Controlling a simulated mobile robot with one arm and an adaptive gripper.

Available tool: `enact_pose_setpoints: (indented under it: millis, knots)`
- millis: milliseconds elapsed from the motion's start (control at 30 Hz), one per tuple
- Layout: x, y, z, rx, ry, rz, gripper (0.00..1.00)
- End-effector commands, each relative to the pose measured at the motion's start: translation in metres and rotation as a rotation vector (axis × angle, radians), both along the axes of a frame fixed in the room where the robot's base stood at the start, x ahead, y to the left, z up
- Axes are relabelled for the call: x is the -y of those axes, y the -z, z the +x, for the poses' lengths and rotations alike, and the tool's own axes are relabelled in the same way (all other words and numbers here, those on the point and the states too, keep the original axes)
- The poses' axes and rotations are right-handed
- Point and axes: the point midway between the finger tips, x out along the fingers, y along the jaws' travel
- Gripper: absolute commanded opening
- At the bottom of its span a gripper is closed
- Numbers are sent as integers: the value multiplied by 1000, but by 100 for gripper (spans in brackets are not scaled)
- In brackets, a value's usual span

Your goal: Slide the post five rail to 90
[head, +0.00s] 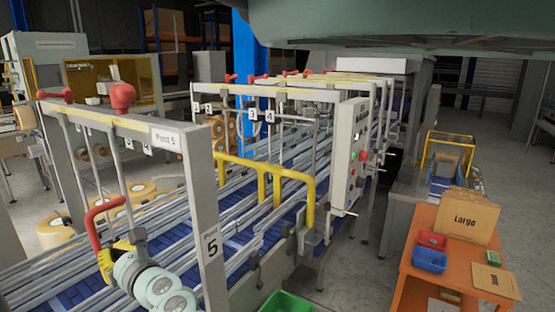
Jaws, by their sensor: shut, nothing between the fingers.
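The post five frame, labelled "Post 5" (167,138), stands at the left front in the head view, with a large "5" on its near upright. A yellow scale strip runs along its top bar; its numbers are too small to read. A red knob (122,96) sits on that bar, above a vertical rod that reaches down to a dark clamp. A curved red handle (93,212) hangs below the bar. My gripper (108,262), black and yellow, is shut and empty at the handle's lower end. Whether it touches the handle is unclear. The rail's reading cannot be told.
A blue conveyor with metal guide rails runs back under further posts. A yellow loop bar (265,170) rises beside post five. A control box (350,155) stands beyond. An orange table (425,250) with bins is at right. A green bin (287,303) is at bottom.

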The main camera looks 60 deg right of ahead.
Motion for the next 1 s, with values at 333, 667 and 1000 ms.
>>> enact_pose_setpoints:
  millis: [333,667,1000]
  knots:
    - [2,0,-8,1,5,0,0]
    - [2,0,-14,1,3,0,0]
    - [3,0,-21,1,5,1,0]
